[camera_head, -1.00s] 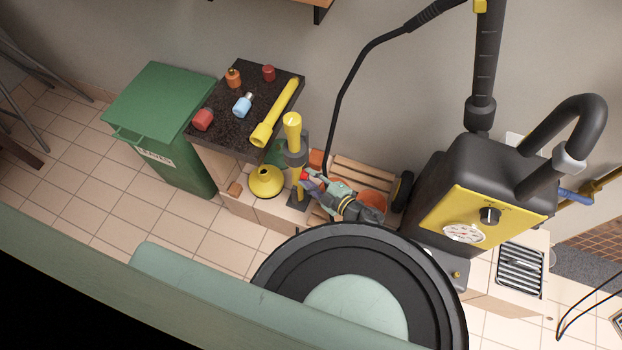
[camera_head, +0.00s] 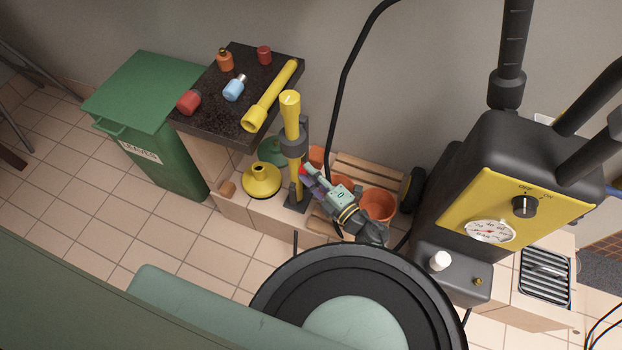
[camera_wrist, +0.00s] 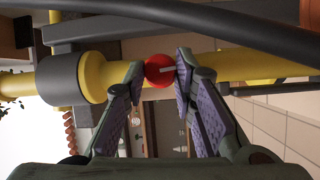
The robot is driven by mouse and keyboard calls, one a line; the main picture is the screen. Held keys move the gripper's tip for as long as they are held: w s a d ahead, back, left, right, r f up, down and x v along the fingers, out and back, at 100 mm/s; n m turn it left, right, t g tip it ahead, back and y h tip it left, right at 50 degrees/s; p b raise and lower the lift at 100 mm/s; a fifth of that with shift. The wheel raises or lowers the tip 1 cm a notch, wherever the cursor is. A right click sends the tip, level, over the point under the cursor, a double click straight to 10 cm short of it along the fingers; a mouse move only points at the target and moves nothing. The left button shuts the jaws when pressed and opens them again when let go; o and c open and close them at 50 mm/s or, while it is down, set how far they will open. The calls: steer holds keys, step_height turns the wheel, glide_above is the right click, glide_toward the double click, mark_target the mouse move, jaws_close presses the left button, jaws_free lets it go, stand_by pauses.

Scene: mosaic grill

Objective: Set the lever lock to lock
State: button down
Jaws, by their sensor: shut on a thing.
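The lever lock is a round red knob with a pale line on it, on the yellow post; in the wrist view the red knob (camera_wrist: 159,70) sits between my fingertips. My gripper (camera_wrist: 158,78) is shut on it, the right finger pad touching its side. In the head view my gripper (camera_head: 308,176) reaches the yellow post (camera_head: 295,165) from the right, and the knob is mostly hidden there. The post stands upright on a dark base, with a grey collar (camera_wrist: 66,79) around it.
A dark-topped cabinet (camera_head: 203,128) with a yellow tube (camera_head: 268,97) and several small bottles stands left of the post. A yellow funnel-shaped piece (camera_head: 262,180) is beside its base. Terracotta pots (camera_head: 377,204) and a black-and-yellow machine (camera_head: 510,215) stand to the right. A black hose (camera_wrist: 230,30) crosses the wrist view.

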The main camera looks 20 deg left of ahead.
stand_by(0.3)
steer(key=c, duration=1.3)
jaws_free()
